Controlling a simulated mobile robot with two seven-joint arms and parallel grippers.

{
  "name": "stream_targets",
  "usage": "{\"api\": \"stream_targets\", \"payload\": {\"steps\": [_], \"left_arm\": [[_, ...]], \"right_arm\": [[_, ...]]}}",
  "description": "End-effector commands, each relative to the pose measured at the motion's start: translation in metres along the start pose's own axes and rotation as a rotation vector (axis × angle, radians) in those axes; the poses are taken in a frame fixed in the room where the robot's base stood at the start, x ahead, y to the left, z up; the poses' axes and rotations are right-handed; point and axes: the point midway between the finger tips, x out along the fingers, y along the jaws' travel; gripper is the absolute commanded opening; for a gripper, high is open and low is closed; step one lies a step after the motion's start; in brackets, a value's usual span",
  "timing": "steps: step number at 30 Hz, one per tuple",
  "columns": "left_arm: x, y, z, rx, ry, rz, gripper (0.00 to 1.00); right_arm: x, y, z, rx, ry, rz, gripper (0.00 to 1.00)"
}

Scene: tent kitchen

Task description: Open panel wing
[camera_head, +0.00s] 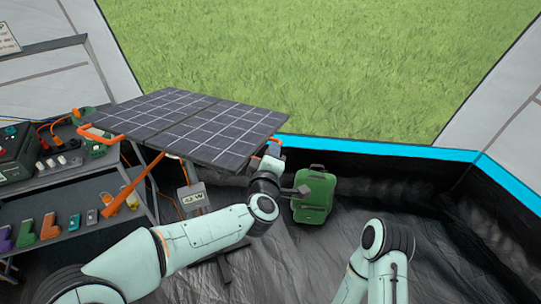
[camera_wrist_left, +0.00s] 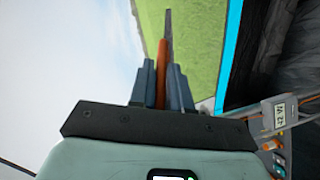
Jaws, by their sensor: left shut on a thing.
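The dark solar panel (camera_head: 190,122) has gridded sections and a seam across it, and it lies tilted on a stand. An orange handle (camera_head: 95,133) sticks out at its left end. My left gripper (camera_head: 272,152) is at the panel's right end, partly hidden by the wrist and the panel edge. In the left wrist view its two grey fingers (camera_wrist_left: 161,88) are shut on an orange handle (camera_wrist_left: 161,65). The right gripper is out of view; only part of my right arm shows in the head view.
A shelf cart (camera_head: 75,225) with tools and a dark green box (camera_head: 14,150) stands at the left. A grey meter box (camera_head: 192,198) hangs under the panel. A green backpack (camera_head: 313,197) stands by the blue-topped tent wall (camera_head: 400,152). Dark floor is clear right of the backpack.

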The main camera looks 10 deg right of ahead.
Motion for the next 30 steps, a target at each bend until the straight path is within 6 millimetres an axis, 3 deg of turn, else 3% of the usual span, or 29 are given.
{"api": "stream_targets", "payload": {"steps": [11,12,14,24,30], "left_arm": [[0.000,0.006,-0.003,0.000,0.007,0.009,0.00],[0.000,0.006,-0.004,0.000,0.008,0.010,0.21],[0.000,0.006,-0.004,0.000,0.008,0.010,0.38],[-0.003,0.004,-0.003,0.000,0.005,0.006,0.38],[-0.031,0.003,-0.002,0.000,0.005,0.007,0.38]], "right_arm": [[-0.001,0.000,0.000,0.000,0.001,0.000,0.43],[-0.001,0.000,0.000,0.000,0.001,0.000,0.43],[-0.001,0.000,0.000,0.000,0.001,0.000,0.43],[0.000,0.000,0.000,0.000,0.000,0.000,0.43],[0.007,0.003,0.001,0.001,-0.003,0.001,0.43]]}}
